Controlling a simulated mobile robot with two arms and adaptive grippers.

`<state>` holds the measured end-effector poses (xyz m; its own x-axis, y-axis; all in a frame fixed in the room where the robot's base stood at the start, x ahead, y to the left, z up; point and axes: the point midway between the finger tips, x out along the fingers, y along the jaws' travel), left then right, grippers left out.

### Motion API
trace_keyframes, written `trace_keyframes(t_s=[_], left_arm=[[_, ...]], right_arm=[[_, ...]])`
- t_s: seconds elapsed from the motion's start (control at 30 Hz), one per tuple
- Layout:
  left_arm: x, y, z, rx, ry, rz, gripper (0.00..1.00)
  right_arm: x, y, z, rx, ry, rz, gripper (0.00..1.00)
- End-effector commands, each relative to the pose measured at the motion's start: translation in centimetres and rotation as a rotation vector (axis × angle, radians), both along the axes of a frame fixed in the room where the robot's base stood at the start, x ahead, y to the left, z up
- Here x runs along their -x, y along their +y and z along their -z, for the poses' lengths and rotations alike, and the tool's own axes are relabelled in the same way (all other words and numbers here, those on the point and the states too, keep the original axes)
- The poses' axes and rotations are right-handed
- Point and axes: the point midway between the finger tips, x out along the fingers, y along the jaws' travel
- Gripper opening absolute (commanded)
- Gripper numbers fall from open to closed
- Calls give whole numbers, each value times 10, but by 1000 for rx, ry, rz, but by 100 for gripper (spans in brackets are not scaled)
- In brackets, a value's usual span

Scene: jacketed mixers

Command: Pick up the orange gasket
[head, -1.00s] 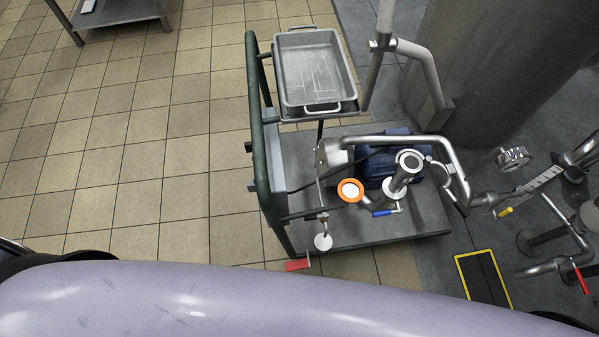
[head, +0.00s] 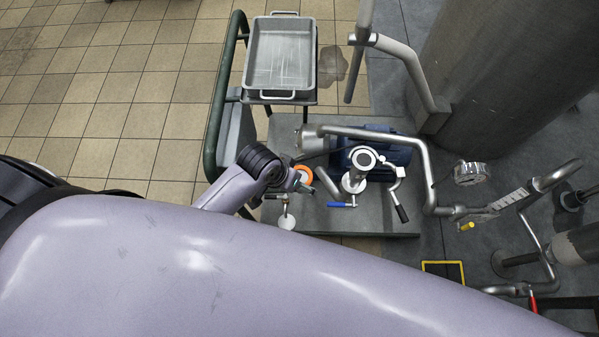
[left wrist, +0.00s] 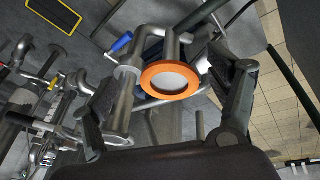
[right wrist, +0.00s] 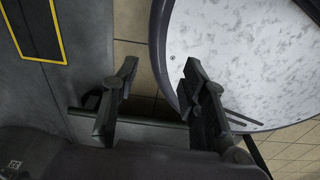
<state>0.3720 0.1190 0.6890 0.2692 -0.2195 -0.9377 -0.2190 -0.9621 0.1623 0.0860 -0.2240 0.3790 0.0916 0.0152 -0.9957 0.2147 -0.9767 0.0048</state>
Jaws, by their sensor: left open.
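The orange gasket (head: 305,172) is a flat ring at the open end of a steel pipe on the pump cart, partly hidden by my left wrist in the head view. In the left wrist view the gasket (left wrist: 147,82) faces the camera, with a pale grey disc inside it. My left gripper (head: 303,185) is at the gasket, coming in from the left. Its fingers (left wrist: 172,78) are open, one on each side of the ring, with visible gaps. My right gripper (right wrist: 160,72) is open and empty, seen only in the right wrist view.
A steel tray (head: 281,15) stands on the cart behind the pump. A blue-handled valve (head: 342,205) and a blue motor (head: 385,150) are close to the gasket. A white speckled round surface (right wrist: 245,55) is beside my right gripper.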

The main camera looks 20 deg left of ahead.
Motion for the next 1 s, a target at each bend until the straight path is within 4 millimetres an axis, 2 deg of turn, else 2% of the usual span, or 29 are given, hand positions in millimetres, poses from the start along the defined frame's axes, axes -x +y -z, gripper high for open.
trace_keyframes(t_s=[0.03, 0.17, 0.23, 0.3, 0.47, 0.6, 1.0], left_arm=[[-2, -6, -23, 12, -12, 13, 80], [-1, -22, -75, 39, -24, 58, 80], [0, -35, -109, 55, -26, 99, 80], [1, -45, -126, 62, -12, 136, 80], [-1, -58, -146, 49, 34, 191, 80], [-7, -57, -155, -2, 89, 216, 80], [-23, -5, -174, -227, 252, 128, 80]], right_arm=[[0, 0, -3, 0, 0, 0, 40], [0, -3, -8, 4, -1, -1, 40], [-1, -6, -11, 7, -1, 0, 40], [-1, -9, -11, 11, -1, 1, 40], [-1, -13, -12, 16, -1, 3, 40], [-1, -14, -13, 17, -2, 4, 40], [-1, -13, -14, 16, 0, 2, 40]])
